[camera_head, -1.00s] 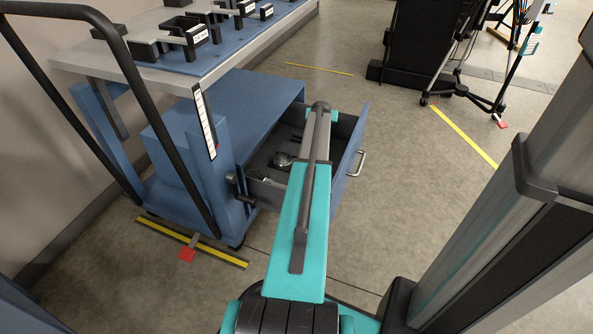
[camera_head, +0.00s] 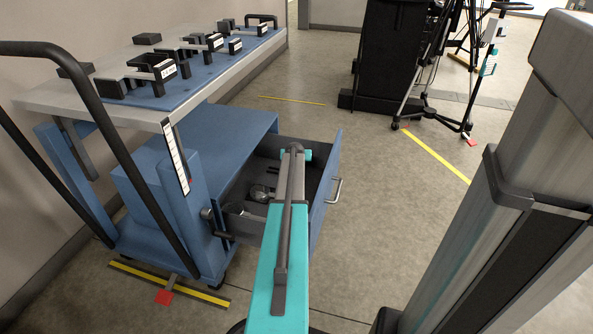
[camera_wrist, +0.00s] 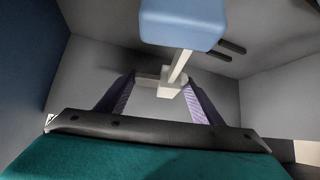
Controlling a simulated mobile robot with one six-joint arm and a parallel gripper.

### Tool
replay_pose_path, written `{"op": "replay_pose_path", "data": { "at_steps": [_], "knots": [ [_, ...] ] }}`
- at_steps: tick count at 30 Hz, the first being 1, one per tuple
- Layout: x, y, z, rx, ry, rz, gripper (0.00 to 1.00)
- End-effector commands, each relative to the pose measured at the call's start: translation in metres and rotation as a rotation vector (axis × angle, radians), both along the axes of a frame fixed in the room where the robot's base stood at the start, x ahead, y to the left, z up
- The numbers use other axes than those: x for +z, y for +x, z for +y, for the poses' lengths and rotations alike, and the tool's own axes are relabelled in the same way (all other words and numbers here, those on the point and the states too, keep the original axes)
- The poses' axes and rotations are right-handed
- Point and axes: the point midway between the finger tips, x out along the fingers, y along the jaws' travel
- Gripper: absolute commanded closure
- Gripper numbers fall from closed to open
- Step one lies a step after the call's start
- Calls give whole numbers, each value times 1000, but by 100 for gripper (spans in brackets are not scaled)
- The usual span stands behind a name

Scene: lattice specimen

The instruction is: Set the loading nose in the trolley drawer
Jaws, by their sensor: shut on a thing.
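My gripper (camera_wrist: 160,82) shows in the wrist view with its two purple fingers shut on a pale piece, which I take to be the loading nose (camera_wrist: 170,84). A pale stem joins this piece to a blue block (camera_wrist: 183,24) nearer the camera. The grey walls and floor of the trolley drawer (camera_wrist: 92,62) surround them, and I cannot tell whether the nose touches the floor. In the head view the trolley drawer (camera_head: 326,200) is pulled open, and my arm reaches over it, hiding the gripper and the nose.
A round metal item (camera_head: 259,193) lies in the drawer, with dark slim items (camera_head: 272,166) behind it. The blue trolley (camera_head: 215,140) bears several black fixtures (camera_head: 157,70) on its top. Open floor (camera_head: 390,210) lies right of the drawer, beyond its handle (camera_head: 334,190).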

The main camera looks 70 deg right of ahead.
Motion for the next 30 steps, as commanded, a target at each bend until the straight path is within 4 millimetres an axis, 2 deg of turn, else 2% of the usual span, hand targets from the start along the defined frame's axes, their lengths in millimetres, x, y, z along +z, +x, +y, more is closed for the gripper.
{"op": "replay_pose_path", "data": {
  "at_steps": [8, 21, 30],
  "knots": [
    [1, 0, 0, 0, -3, -1, 82],
    [-45, 1, -1, 0, -2, -1, 82],
    [-48, 0, 0, 0, -3, -1, 82]
  ]
}}
